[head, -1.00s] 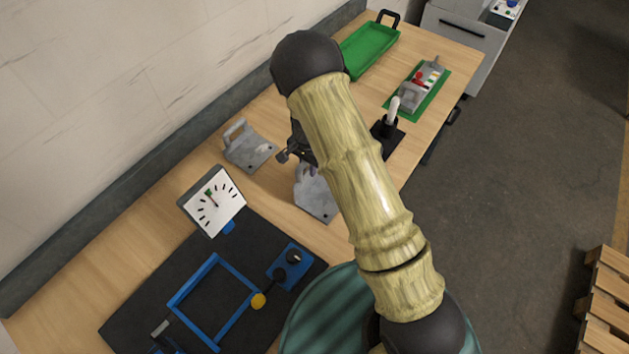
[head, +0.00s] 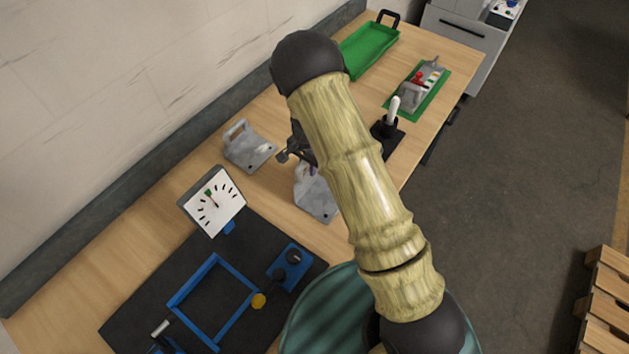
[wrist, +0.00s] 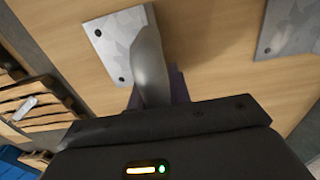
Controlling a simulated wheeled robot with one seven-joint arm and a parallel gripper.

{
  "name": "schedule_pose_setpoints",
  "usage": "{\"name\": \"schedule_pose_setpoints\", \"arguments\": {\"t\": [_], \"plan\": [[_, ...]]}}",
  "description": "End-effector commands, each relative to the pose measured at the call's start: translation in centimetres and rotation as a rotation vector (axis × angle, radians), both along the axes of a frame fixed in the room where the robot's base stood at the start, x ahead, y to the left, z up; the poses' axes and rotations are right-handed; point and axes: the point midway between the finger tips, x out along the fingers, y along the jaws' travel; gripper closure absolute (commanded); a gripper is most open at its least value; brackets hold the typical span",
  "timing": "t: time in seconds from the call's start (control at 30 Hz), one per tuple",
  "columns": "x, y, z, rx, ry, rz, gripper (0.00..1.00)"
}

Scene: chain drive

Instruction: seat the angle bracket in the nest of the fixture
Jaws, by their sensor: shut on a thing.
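A grey angle bracket (head: 314,196) with an upright loop handle lies on the wooden bench, partly behind my arm. My gripper (head: 304,166) is at its handle, mostly hidden by my arm in the head view. In the wrist view my gripper (wrist: 160,100) is shut on the handle, and the bracket's plate (wrist: 113,45) shows beyond it, seemingly on or close to the bench. A second, similar bracket (head: 249,150) lies to the left; its plate (wrist: 290,28) shows at the right of the wrist view. The fixture is a blue frame (head: 183,297) on a black base.
A dial gauge (head: 212,201) stands at the back of the black base (head: 135,318). A blue block with black knobs (head: 289,266) sits beside the frame. A black stand with a white handle (head: 391,118), a green tray (head: 368,48) and a green mat with parts (head: 418,88) are farther along the bench.

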Motion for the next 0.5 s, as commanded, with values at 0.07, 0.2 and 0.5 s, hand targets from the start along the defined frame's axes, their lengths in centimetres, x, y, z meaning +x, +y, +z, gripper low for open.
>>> {"name": "schedule_pose_setpoints", "arguments": {"t": [0.07,0.2,0.5], "plan": [[0.03,0.02,0.02,0.001,-0.001,0.000,1.00],[0.14,0.04,0.21,0.001,-0.003,0.000,1.00],[0.16,0.06,0.43,0.001,-0.005,0.001,1.00]]}}
